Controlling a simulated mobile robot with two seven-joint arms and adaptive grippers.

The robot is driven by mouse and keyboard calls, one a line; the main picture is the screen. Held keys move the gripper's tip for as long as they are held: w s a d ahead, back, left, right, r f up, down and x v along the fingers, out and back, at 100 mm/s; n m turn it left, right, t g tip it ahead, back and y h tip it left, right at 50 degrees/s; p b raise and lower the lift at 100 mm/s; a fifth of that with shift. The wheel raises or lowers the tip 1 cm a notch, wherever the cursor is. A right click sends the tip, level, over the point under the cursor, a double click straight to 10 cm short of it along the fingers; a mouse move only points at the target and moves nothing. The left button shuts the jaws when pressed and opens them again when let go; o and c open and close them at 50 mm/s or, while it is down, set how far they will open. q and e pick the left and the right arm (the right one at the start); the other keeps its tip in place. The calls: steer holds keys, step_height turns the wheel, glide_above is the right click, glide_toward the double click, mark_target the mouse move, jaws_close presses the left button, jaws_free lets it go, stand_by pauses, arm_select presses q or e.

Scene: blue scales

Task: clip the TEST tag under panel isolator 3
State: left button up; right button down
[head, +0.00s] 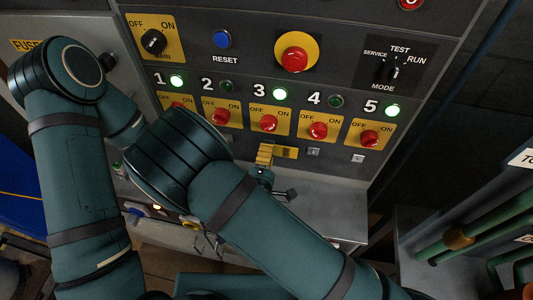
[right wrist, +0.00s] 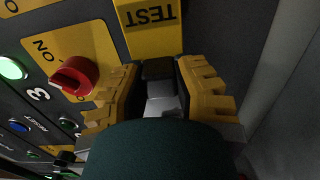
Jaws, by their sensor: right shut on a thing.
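The yellow TEST tag (right wrist: 148,36) lies just beyond my right fingertips in the right wrist view, with its lettering upside down. In the head view the tag (head: 288,153) shows under the yellow plate of isolator 3 (head: 269,123). My right gripper (head: 264,157) is shut on the tag's dark end; in the right wrist view its ribbed yellow fingers (right wrist: 158,82) stand either side of that part. Isolator 3's red knob (right wrist: 74,76) is beside the fingers. Whether the tag touches the panel, I cannot tell. My left gripper does not show.
Small grey tabs sit under isolator 4 (head: 318,130) and isolator 5 (head: 369,138). Lamps 1, 3 and 5 glow green. A grey ledge (head: 335,205) juts out below the panel. My arms hide part of the panel's lower left.

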steer(key=shift+w, duration=0.5)
steer(key=c, duration=0.8)
jaws_free()
steer(key=shift+o, duration=0.2)
steer(key=s+a, duration=0.1)
steer(key=s, duration=0.6)
steer(key=shift+s+a, duration=0.15)
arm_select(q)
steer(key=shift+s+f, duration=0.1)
arm_select(e)
steer(key=shift+s, duration=0.1)
